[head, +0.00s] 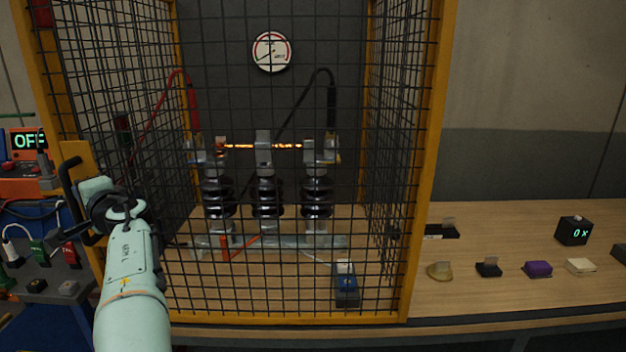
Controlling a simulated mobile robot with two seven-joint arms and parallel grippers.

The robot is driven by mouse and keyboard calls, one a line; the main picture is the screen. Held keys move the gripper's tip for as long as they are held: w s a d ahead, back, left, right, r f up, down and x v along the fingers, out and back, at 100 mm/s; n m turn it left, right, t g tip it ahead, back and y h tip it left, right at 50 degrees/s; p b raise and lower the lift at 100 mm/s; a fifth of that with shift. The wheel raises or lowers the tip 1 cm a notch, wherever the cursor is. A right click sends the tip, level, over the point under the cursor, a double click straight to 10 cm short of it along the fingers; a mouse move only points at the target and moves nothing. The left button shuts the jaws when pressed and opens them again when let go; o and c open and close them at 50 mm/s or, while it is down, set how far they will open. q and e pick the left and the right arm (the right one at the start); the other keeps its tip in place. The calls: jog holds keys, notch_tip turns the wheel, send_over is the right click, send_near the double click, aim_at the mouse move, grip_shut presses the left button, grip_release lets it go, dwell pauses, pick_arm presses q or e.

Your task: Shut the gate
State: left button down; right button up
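The gate (290,318) is a yellow-framed black mesh panel across the front of the cage. It looks nearly or fully in line with the cage front; I cannot tell whether a gap is left at its edge. A black bow handle (67,178) sits on a yellow plate (77,156) at the gate's left edge. My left gripper (88,192) is at this handle, its fingers mostly hidden by my own wrist. I cannot tell whether it grips the handle. My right gripper is out of view.
Small blocks, including a purple one (538,269), lie on the wooden bench (480,306) at right. A display reading OFF (29,141) stands at left.

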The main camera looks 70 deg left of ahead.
pick_arm(q)
jog(key=shift+s+d+r, duration=0.15)
jog(key=shift+s+r, duration=0.15)
jog(key=shift+r, duration=0.05)
dwell(0.4)
jog(key=shift+w+f, duration=0.1)
